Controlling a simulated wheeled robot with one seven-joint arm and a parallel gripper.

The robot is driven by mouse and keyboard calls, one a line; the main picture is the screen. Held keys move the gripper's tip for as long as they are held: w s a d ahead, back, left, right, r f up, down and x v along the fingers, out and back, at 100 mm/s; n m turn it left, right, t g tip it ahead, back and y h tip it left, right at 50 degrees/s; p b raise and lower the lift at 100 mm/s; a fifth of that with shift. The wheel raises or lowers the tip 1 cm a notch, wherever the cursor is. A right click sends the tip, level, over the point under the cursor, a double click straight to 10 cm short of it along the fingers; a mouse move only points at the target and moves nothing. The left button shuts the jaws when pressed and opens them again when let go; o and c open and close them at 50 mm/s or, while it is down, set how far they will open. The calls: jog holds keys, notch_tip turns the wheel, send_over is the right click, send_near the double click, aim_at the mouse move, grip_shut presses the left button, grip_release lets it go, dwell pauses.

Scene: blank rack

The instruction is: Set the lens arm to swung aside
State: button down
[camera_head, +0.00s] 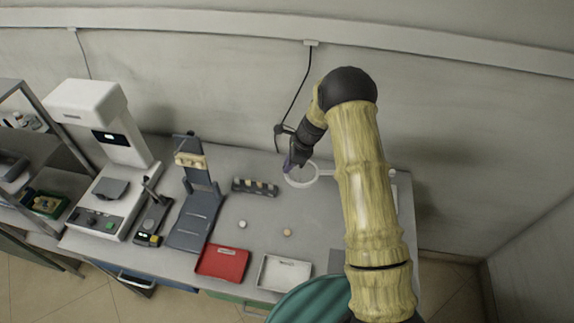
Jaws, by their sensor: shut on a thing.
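The lens arm carries a white ring-shaped lens (303,183) over the back right of the bench. My gripper (290,163) comes down from the upper right and is at the left rear of the ring. It is shut on a part of the lens arm there; a small purplish piece shows at the fingertips. The exact grip is too small to make out. My arm covers much of the bench to the right of the ring, so how the lens arm joins its base is partly hidden.
A dark block with several round pieces (255,187) lies left of the ring. A red tray (222,263) and a white tray (284,273) lie at the front. A dark stand (195,215) and a white instrument (104,130) stand left. The wall is close behind.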

jog(key=c, duration=1.3)
grip_release()
jog(key=shift+r, duration=0.1)
jog(key=b+v, duration=0.4)
jog(key=v, duration=1.3)
jog(key=shift+r, duration=0.1)
